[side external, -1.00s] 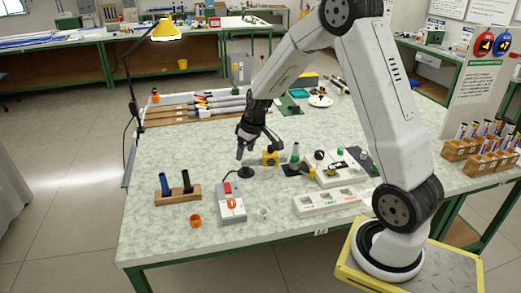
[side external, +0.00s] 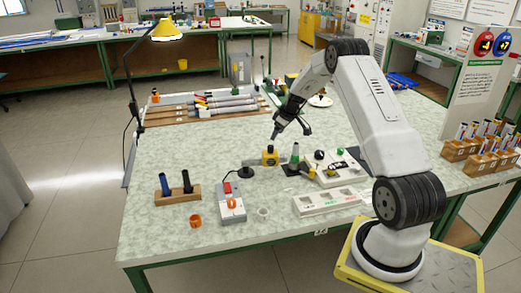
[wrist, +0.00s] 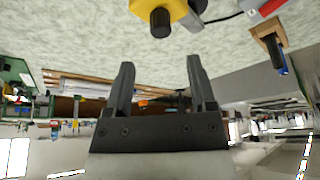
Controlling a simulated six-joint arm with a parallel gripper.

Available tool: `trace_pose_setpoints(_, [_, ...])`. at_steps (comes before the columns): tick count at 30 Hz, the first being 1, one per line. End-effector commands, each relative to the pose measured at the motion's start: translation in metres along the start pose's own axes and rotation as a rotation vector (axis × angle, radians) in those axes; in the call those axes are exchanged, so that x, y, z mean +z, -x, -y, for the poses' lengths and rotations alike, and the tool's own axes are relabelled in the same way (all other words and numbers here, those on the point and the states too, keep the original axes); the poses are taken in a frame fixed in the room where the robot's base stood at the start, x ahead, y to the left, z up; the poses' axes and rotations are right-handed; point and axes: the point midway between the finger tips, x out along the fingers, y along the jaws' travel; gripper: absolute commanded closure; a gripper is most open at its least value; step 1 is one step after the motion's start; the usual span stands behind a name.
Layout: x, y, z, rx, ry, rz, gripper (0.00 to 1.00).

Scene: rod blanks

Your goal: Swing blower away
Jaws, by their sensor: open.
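No part is plainly marked as the blower, and I cannot tell for sure which one it is. A yellow block with a black knob (side external: 270,157) stands mid-bench; it also shows at the top of the wrist view (wrist: 168,10). A black round piece with a thin dark stalk or cable (side external: 246,172) sits left of it, beside a grey box with a red switch (side external: 231,205). My gripper (side external: 291,132) is open and empty, above the bench and behind the yellow block. In the wrist view its two fingers (wrist: 160,62) are apart with nothing between them.
A white tray (side external: 325,202) and a green cone (side external: 295,152) stand to the right. Rods lie in wooden racks (side external: 205,108) behind.

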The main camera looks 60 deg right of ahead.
Motion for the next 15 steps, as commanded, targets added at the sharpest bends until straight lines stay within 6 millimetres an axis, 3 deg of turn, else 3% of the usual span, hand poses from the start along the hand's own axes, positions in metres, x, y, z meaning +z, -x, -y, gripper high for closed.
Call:
trace_pose_setpoints(8, [0.0,-0.01,0.001,-0.001,0.0,0.001,0.28])
trace_pose_setpoints(15, [0.0,-0.032,0.001,-0.002,0.0,0.001,0.28])
